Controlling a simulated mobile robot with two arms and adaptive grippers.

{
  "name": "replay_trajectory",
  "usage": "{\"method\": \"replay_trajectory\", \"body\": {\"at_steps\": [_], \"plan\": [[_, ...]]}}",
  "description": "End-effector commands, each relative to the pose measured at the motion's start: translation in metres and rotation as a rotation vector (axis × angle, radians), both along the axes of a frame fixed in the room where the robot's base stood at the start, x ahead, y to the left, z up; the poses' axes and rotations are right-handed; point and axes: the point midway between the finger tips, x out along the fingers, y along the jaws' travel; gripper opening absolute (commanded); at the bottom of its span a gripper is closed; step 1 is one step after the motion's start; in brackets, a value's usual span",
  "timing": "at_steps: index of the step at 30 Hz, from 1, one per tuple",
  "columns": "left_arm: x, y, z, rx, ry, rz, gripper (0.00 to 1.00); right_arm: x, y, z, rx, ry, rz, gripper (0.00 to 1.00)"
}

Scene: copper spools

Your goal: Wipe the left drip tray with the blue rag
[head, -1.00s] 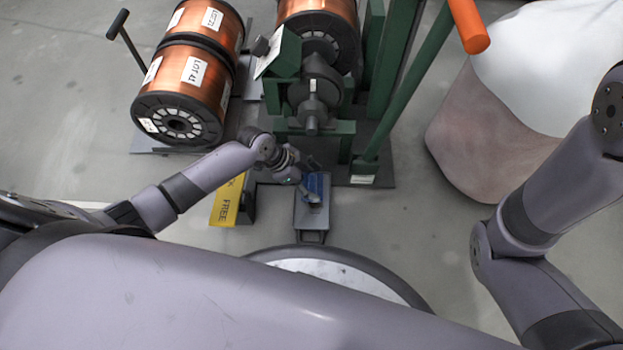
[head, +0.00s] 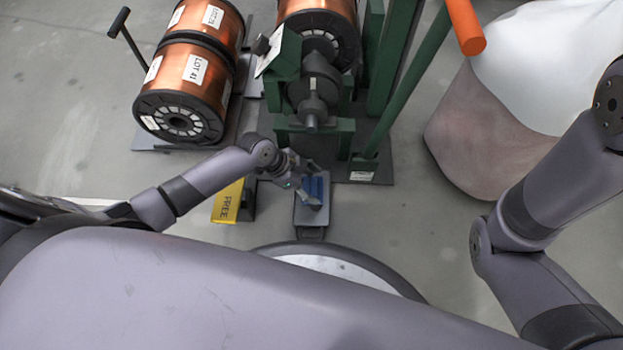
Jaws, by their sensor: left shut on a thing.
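The drip tray (head: 312,216) is a small grey metal tray on the floor in front of the green machine, at the middle of the head view. The blue rag (head: 313,191) is bunched up over the tray. My left gripper (head: 305,186) reaches in from the left and is shut on the rag, partly covering it. I cannot tell how much of the rag touches the tray. My right arm shows at the right edge, but its gripper is out of view.
The green machine (head: 339,135) with a copper spool (head: 318,14) stands just beyond the tray. Two more copper spools (head: 196,82) lie on a cart at the upper left. A yellow "FREE" block (head: 228,203) sits left of the tray. A large pale sack (head: 490,130) stands at right.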

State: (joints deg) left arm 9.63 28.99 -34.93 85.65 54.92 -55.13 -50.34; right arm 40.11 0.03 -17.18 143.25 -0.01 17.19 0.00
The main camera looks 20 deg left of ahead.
Motion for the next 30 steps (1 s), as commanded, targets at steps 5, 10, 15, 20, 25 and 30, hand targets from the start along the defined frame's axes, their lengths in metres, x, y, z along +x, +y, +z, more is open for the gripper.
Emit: {"method": "replay_trajectory", "body": {"at_steps": [5, 10, 15, 20, 25, 30], "plan": [[-0.007, -0.002, 0.0, 0.001, 0.002, -0.001, 0.38, 0.0, 0.0, 0.007, 0.0, 0.001, 0.0, 0.31], [-0.014, -0.004, 0.0, 0.001, 0.001, -0.001, 0.38, 0.0, 0.0, 0.011, 0.0, 0.001, 0.0, 0.31], [-0.016, -0.004, -0.001, 0.001, 0.001, -0.001, 0.38, 0.0, 0.0, 0.012, 0.0, 0.0, 0.0, 0.31], [-0.023, -0.006, -0.001, 0.001, 0.004, -0.001, 0.38, 0.002, -0.001, 0.015, 0.002, 0.004, 0.001, 0.31], [-0.031, -0.008, -0.003, 0.001, 0.005, -0.001, 0.38, 0.01, -0.001, 0.012, 0.005, 0.025, 0.005, 0.31], [-0.034, -0.009, -0.004, 0.002, 0.006, -0.002, 0.38, 0.017, 0.0, 0.01, 0.002, 0.045, 0.002, 0.31]]}}
